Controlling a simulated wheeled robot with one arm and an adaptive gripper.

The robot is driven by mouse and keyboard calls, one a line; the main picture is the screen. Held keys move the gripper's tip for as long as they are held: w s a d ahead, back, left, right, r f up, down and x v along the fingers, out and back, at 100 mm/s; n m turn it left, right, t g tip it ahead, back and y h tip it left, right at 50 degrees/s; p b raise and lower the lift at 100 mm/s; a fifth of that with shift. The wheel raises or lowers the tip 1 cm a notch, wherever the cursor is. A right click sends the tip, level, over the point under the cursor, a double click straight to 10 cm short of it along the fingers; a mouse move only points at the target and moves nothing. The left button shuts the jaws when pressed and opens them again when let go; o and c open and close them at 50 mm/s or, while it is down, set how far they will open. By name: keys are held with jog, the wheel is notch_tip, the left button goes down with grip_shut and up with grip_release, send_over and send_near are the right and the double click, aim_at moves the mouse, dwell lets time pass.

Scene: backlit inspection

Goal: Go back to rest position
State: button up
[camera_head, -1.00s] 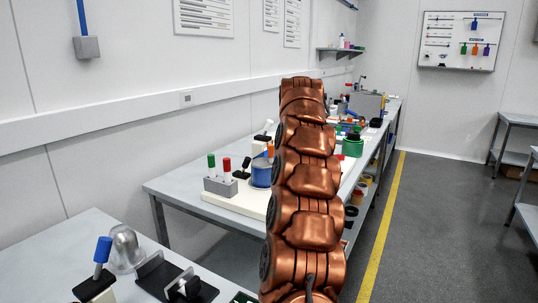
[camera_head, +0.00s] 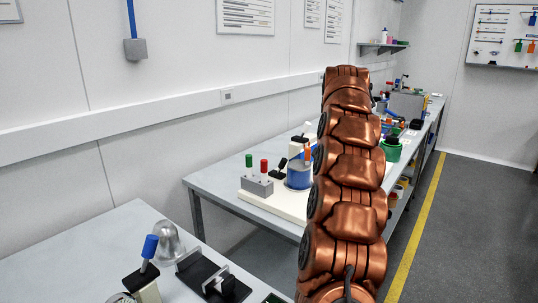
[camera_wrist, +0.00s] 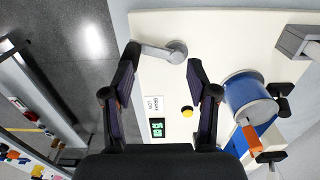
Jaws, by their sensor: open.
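My gripper (camera_wrist: 162,56) is open and empty in the wrist view, its two dark fingers spread above a cream board (camera_wrist: 215,30). A grey metal lever handle (camera_wrist: 165,52) lies between the fingertips in the picture; I see no clear contact. My copper arm stands upright through the middle of the head view. The gripper itself is hidden there, behind the arm.
The board with a blue cylinder (camera_wrist: 250,97) and a yellow button (camera_wrist: 187,112) lies on the long bench (camera_head: 215,183). A nearer table (camera_head: 60,262) holds a metal dome (camera_head: 167,242) and a blue-handled tool (camera_head: 149,248). Floor right of the yellow line (camera_head: 420,225) is clear.

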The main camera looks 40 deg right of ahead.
jog(key=shift+w, duration=0.1)
jog(key=s+a+r+n+p, duration=0.15)
jog(key=a+n, duration=0.25)
jog(key=a, duration=1)
jog(key=s+a+r+n+p, duration=0.1)
jog(key=s+a+n+p, duration=0.3)
jog(key=a, duration=0.9)
jog(key=s+a+f+n+g+p, duration=0.1)
jog(key=s+a+f+n, duration=0.2)
jog(key=s+a, duration=0.3)
jog(key=s+a+f+n+p, duration=0.2)
jog(key=s+a, duration=0.5)
jog(key=s, duration=0.7)
notch_tip(320, 180, down, 2)
jog(key=shift+s+a+f+n+g, duration=0.2)
jog(key=shift+s+f+n+g, duration=0.15)
jog(key=shift+n, duration=0.55)
jog(key=shift+r, duration=0.1)
